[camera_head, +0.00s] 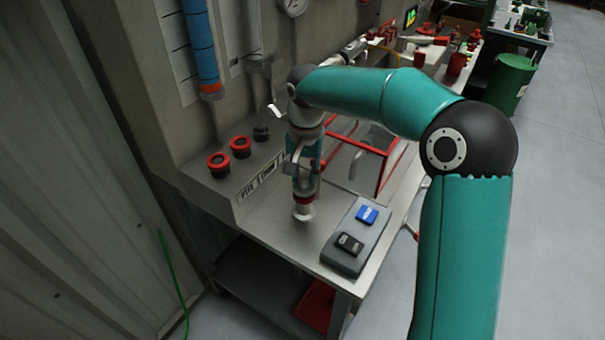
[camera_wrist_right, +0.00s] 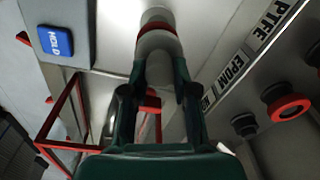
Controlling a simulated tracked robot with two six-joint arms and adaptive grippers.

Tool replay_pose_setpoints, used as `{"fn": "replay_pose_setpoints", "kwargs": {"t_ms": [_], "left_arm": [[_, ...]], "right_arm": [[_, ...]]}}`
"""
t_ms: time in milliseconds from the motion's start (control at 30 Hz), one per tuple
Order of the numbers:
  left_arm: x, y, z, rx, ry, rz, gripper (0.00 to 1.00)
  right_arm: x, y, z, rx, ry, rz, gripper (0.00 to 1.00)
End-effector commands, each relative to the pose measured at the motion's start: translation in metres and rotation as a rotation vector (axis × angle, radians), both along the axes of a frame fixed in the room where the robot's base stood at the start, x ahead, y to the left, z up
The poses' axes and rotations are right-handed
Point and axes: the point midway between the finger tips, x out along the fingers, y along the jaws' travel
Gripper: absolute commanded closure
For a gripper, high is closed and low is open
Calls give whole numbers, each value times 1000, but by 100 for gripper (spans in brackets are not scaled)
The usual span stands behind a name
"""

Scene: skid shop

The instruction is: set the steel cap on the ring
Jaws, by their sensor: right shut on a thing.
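My right gripper (camera_head: 304,178) points down over the steel bench and is shut on the steel cap. In the right wrist view the grey cap (camera_wrist_right: 157,62) sits between the gripper's fingertips (camera_wrist_right: 158,92). The red ring (camera_head: 303,198) is directly beyond the cap, on a short steel stub (camera_head: 303,212) standing on the bench. The ring also shows in the right wrist view (camera_wrist_right: 156,29) as a red band in line with the cap. I cannot tell whether cap and ring touch. My left gripper is not in view.
A grey box with a blue button (camera_head: 367,214) and a black button (camera_head: 348,244) lies right of the stub. Two red-ringed posts (camera_head: 218,164) and a dark one (camera_head: 261,132) stand left, by a label strip (camera_head: 262,177). A red frame (camera_head: 383,165) stands behind.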

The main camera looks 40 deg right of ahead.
Motion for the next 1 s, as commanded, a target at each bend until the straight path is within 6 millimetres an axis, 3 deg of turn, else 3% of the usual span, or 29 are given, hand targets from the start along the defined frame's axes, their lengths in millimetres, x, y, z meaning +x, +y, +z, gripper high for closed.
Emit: {"fn": "replay_pose_setpoints", "kwargs": {"t_ms": [867, 900, 1000], "left_arm": [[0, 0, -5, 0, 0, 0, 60], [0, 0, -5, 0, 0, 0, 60], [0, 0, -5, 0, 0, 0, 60]], "right_arm": [[0, 0, -8, 0, 0, 0, 100], [0, 0, -8, 0, 0, 0, 68], [0, 0, -8, 0, 0, 0, 51]]}}
